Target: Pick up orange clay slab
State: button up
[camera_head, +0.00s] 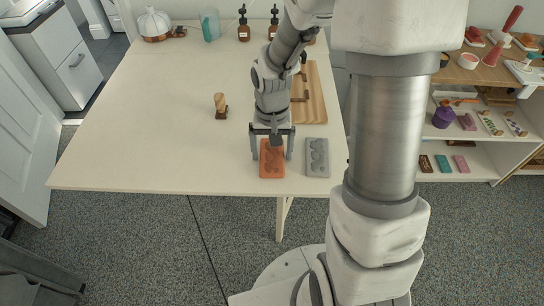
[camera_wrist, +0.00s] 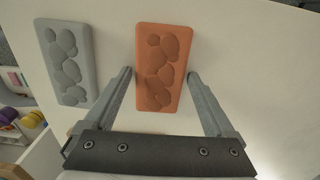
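The orange clay slab (camera_head: 271,167) lies flat on the white table near its front edge. It has rounded bumps on top and shows whole in the wrist view (camera_wrist: 162,68). My gripper (camera_head: 271,153) is over the slab, pointing down. In the wrist view, my gripper's fingers (camera_wrist: 160,76) are spread apart, one to each side of the slab, with a gap on both sides. The gripper is empty. I cannot tell exactly how high the fingertips are above the table.
A grey slab (camera_head: 317,157) lies close to the right of the orange one. A wooden board (camera_head: 316,100) is behind, and a small wooden stamp (camera_head: 220,105) stands to the left. The white table's (camera_head: 120,140) left half is mostly clear. Shelves (camera_head: 480,165) stand at right.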

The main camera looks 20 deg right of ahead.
jog(key=c, duration=1.2)
jog(key=shift+r, duration=0.1)
